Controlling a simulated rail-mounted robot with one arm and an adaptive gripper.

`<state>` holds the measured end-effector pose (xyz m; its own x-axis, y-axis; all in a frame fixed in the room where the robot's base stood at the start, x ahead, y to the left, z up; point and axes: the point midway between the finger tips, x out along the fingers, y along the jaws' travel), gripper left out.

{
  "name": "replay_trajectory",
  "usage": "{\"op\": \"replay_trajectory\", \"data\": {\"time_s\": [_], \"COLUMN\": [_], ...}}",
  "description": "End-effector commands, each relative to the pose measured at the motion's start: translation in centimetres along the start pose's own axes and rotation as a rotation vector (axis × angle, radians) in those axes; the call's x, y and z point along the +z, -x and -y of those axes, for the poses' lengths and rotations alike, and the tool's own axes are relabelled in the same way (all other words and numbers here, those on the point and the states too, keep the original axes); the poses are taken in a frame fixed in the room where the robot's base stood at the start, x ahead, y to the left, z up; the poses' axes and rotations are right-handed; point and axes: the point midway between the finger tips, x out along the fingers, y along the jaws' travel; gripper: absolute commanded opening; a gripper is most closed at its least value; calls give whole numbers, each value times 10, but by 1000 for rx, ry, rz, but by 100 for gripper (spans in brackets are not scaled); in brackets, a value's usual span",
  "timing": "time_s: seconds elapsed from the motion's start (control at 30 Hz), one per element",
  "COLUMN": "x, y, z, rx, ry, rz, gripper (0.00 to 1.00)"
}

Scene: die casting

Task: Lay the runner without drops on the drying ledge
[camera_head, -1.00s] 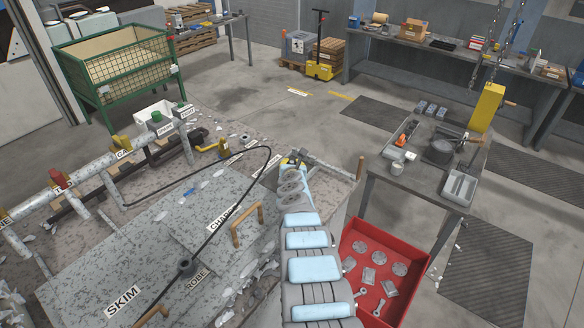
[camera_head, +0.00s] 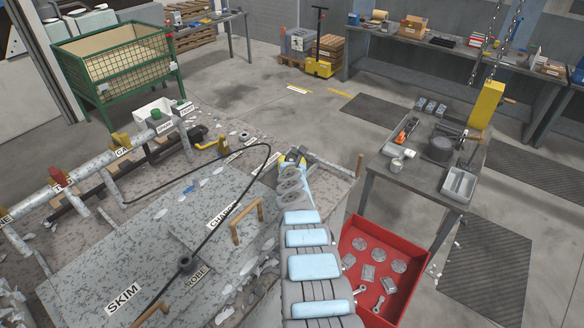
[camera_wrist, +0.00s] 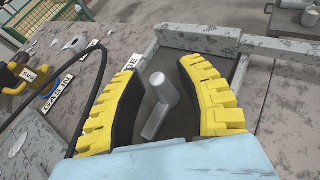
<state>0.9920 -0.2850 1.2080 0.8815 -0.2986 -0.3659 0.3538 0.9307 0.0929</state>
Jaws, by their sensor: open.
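A grey metal runner (camera_wrist: 158,105), a short round stub with a flat trough-like arm, lies in a shallow, dark-floored ledge in the wrist view. The ledge has a raised grey rim (camera_wrist: 200,38). My gripper (camera_wrist: 163,66) is open, with its yellow, black-padded fingers on either side of the runner and a visible gap to each. I cannot tell how high the fingers are above the floor. I see no drops on the runner. In the head view my gripper (camera_head: 293,157) is at the bench's far right corner, and my arm hides the runner.
A black hose (camera_head: 268,165) loops left of my gripper. A wooden handle (camera_head: 247,222) stands on the lid nearby. A red bin (camera_head: 350,240) with several castings is right of my arm. A steel table (camera_head: 400,175) with tools stands farther right.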

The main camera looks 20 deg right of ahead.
Motion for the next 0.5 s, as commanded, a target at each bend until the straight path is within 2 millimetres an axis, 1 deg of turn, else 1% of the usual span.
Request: {"op": "replay_trajectory", "data": {"time_s": [0.27, 0.5], "x": [2, 3], "y": [14, 28], "z": [4, 2], "rx": [-3, -3], "ry": [5, -1], "rz": [-4, -2], "gripper": [37, 37]}}
